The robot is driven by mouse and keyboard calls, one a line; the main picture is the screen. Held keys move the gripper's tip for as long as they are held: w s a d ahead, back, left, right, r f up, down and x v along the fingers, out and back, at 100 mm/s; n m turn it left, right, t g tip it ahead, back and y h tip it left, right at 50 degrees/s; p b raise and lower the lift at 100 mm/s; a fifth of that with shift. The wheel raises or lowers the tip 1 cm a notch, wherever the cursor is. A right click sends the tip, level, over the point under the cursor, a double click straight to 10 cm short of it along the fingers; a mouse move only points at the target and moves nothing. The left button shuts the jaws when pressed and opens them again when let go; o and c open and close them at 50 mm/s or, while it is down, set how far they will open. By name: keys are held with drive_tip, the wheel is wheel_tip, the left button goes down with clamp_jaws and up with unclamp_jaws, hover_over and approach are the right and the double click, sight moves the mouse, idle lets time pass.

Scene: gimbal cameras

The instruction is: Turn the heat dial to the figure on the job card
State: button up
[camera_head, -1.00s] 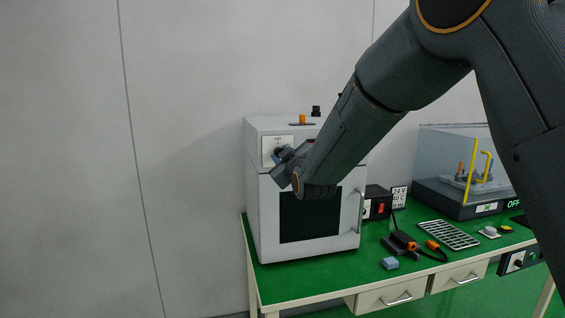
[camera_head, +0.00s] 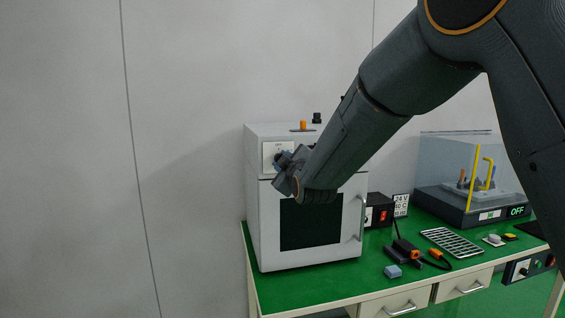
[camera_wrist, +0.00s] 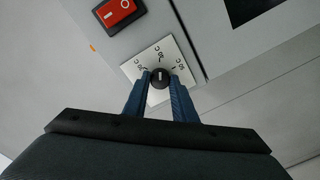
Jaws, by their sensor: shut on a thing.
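The heat dial is a small black knob (camera_wrist: 158,81) with a white line, on a white plate (camera_wrist: 135,70) marked with C figures. The line stands upright in the wrist view, towards the upper figure, which is too small to read surely. My gripper (camera_wrist: 160,79) has its blue fingers shut on the knob's two sides. In the head view my gripper (camera_head: 283,160) is at the white plate (camera_head: 267,152) on the oven (camera_head: 262,220), and it hides the knob. The job card (camera_head: 401,205) stands right of the oven; its top line reads 24 V, and the C line is blurred.
A red rocker switch (camera_wrist: 117,12) is beside the dial. Orange and black knobs (camera_head: 303,126) stand on the oven top. A black box with a red switch (camera_head: 378,210), a wire rack (camera_head: 452,242) and a clear-covered unit (camera_head: 465,175) are on the green bench (camera_head: 310,288).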

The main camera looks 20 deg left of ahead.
drive_tip(key=o, duration=1)
drive_tip(key=shift+o, duration=0.2)
drive_tip(key=b+v, duration=0.2)
drive_tip(key=v, duration=0.6)
drive_tip(key=shift+w, duration=0.1)
drive_tip(key=s+d+f+m+g+h, duration=0.3)
drive_tip(key=d+f+m, duration=0.1)
drive_tip(key=d+f, duration=0.7)
drive_tip(key=s+d+f+m+g+h, duration=0.35)
drive_tip(key=d+f, duration=0.45)
drive_tip(key=d, duration=0.4)
drive_tip(key=s+d+f+m+g+h, duration=0.1)
drive_tip(key=s+d+f+m+g, duration=0.3)
drive_tip(key=s+d, duration=0.4)
drive_tip(key=s+d+f+m+g+h, duration=0.2)
drive_tip(key=s+d+f+m+g, duration=0.2)
drive_tip(key=s, duration=1)
drive_tip(key=d+f+m, duration=0.1)
drive_tip(key=d+f, duration=0.2)
drive_tip(key=d, duration=0.2)
drive_tip(key=shift+s, duration=0.35)
